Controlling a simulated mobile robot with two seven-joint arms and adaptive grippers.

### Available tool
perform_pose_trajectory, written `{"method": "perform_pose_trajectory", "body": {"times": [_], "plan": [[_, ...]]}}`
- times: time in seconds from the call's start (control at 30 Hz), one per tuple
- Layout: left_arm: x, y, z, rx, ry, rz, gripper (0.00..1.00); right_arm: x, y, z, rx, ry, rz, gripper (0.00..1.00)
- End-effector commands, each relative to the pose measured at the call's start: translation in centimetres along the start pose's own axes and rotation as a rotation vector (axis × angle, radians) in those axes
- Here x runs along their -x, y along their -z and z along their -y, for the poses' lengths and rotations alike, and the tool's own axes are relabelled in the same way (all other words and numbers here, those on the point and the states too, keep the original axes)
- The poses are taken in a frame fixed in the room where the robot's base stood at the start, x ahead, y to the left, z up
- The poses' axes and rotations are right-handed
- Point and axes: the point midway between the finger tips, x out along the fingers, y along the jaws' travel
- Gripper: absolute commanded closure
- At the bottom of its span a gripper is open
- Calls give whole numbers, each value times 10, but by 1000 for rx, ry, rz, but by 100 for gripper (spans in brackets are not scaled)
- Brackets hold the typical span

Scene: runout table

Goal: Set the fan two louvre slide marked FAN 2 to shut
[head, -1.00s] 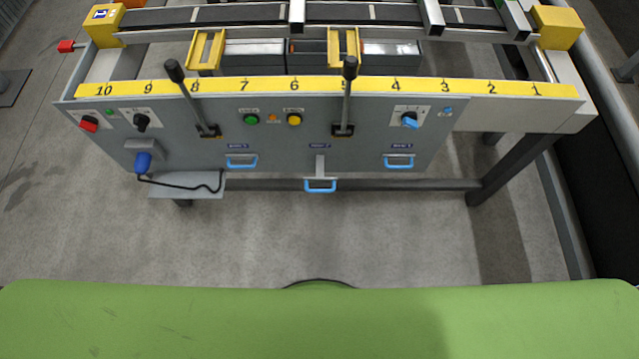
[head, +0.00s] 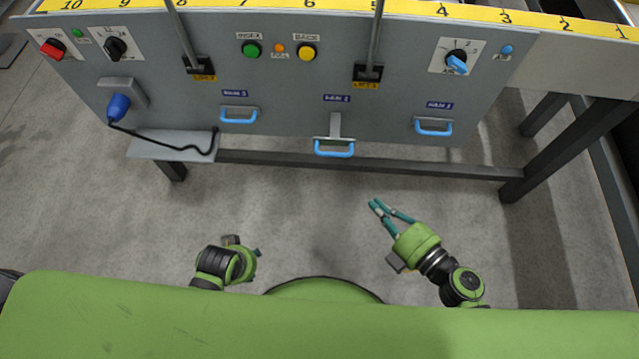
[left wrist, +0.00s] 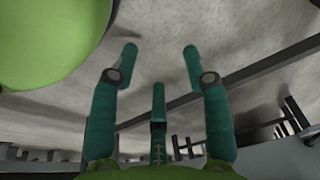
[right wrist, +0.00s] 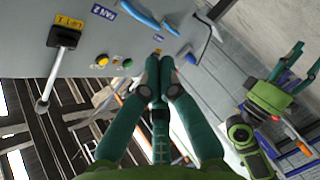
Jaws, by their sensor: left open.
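The FAN 2 label (head: 336,98) is on the grey panel. Below it the FAN 2 slide's blue handle (head: 334,150) hangs on a bare grey strip, lower than the handles on either side. My right gripper (head: 374,204) is below and right of that handle, apart from it, fingertips together and empty. In the right wrist view the FAN 2 label (right wrist: 103,12) shows beyond the shut fingertips (right wrist: 158,60). My left gripper (left wrist: 159,52) is open and empty in the left wrist view. In the head view it is low at left, its fingers mostly hidden.
A blue plug (head: 118,107) with a black cable is at left. Two levers rise above, and a dark rail (head: 370,167) runs below the panel. The floor in front is clear.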

Motion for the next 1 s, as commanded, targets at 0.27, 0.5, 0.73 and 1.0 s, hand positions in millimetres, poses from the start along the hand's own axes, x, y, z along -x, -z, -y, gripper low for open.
{"method": "perform_pose_trajectory", "body": {"times": [0.27,0.5,0.73,1.0], "plan": [[8,9,1,3,3,-15,52,-6,27,-10,176,-11,-109,100],[10,10,1,3,3,-16,52,-44,30,-11,174,-14,-107,100],[19,14,2,4,4,-24,52,-95,36,-10,171,-14,-107,100],[45,22,3,7,7,-42,52,-125,17,-12,173,-11,-106,100]]}}
